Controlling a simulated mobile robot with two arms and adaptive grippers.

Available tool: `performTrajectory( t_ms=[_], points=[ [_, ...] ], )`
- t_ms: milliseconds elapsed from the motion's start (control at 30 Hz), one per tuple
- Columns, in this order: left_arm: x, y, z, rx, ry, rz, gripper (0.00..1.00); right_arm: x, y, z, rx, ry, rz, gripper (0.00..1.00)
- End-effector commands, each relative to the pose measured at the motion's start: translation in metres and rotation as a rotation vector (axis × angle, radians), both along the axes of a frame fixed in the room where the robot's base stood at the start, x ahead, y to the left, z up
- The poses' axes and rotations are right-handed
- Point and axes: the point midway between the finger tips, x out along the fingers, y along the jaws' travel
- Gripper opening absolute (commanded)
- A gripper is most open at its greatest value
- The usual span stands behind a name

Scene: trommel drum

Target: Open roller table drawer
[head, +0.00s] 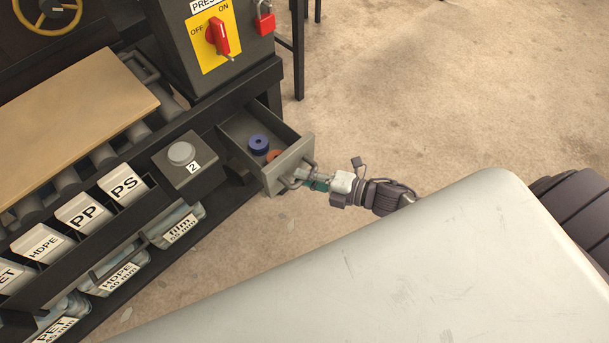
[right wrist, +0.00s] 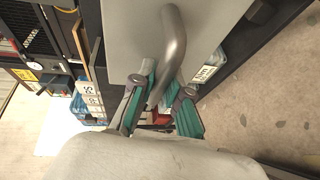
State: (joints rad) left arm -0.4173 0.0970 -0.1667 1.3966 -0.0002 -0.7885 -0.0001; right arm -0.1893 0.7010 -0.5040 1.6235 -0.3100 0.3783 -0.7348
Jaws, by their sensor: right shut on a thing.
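The grey roller table drawer (head: 290,163) sticks out of the roller table (head: 60,150), pulled open. A blue spool-like thing (head: 258,144) and an orange thing (head: 273,155) lie inside it. My right gripper (head: 305,178) is at the drawer's front, shut on the curved metal handle (head: 291,181). In the right wrist view the handle (right wrist: 174,45) runs down between the teal-padded fingers of the right gripper (right wrist: 160,98). The grey drawer front (right wrist: 130,35) stands behind it. My left gripper is not in view.
A control box (head: 215,45) with a red switch stands above the drawer. A box (head: 185,165) marked 2 is left of the drawer. Labelled bins (head: 125,187) line the table's front. The concrete floor (head: 400,100) to the right is clear.

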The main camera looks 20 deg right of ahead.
Motion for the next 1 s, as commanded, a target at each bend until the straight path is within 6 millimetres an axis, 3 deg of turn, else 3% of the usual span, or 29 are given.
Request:
performTrajectory(
  t_ms=[33, 167, 200, 667, 1000],
  points=[
    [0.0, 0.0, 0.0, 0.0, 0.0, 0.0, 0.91, 0.0, 0.0, 0.0, -0.001, 0.001, 0.0, 0.18],
    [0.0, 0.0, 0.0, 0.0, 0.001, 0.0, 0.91, 0.0, 0.0, 0.0, -0.001, 0.001, 0.0, 0.4],
    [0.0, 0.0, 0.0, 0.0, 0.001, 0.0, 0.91, 0.0, 0.0, 0.0, -0.001, 0.001, 0.0, 0.41],
    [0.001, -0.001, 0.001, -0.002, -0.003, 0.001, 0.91, -0.004, -0.003, 0.0, -0.001, 0.002, 0.0, 0.41],
    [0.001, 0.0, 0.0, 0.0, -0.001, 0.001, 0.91, -0.05, -0.045, 0.01, -0.003, 0.007, -0.001, 0.41]
  ],
)
